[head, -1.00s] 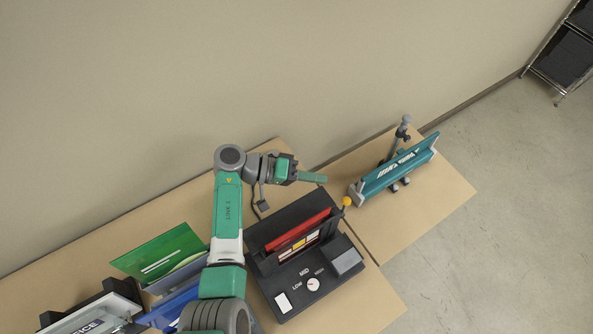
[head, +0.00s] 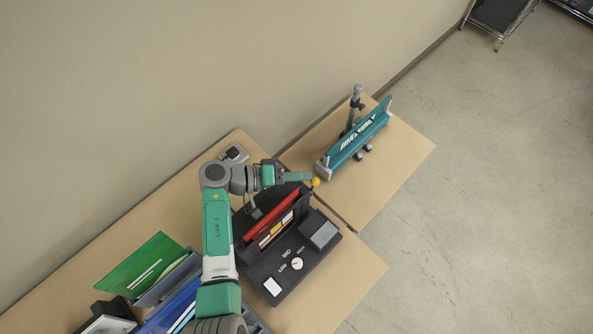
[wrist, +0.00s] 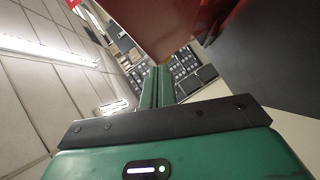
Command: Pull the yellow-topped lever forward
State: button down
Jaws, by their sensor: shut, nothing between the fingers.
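The lever's round yellow top (head: 315,182) shows at the back right corner of the black laminator (head: 254,262). Its stem is mostly hidden in the head view. My gripper (head: 308,176) is shut and empty, its green fingers pointing right. Their tips are right at the yellow top, just behind it in the picture; I cannot tell whether they touch it. In the wrist view the shut fingers (wrist: 160,88) point away from the camera, and I cannot make out the yellow top there.
A red sheet (head: 270,215) stands in the laminator, close to my wrist. A teal trimmer (head: 357,143) stands on the table to the right. Green and blue folders (head: 150,263) stand at the lower left. The wall is behind; open floor lies right.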

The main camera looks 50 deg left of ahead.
jog(key=a, duration=0.1)
jog(key=s+a+r+b, duration=0.1)
jog(key=a, duration=0.1)
jog(key=s+a+r, duration=0.1)
jog(key=shift+a+r+b, duration=0.1)
jog(key=shift+a+b, duration=0.2)
jog(key=b+v, duration=0.1)
jog(key=v, duration=0.7)
jog(key=shift+s+r, duration=0.25)
jog(key=shift+r, duration=0.15)
jog(key=shift+d, duration=0.15)
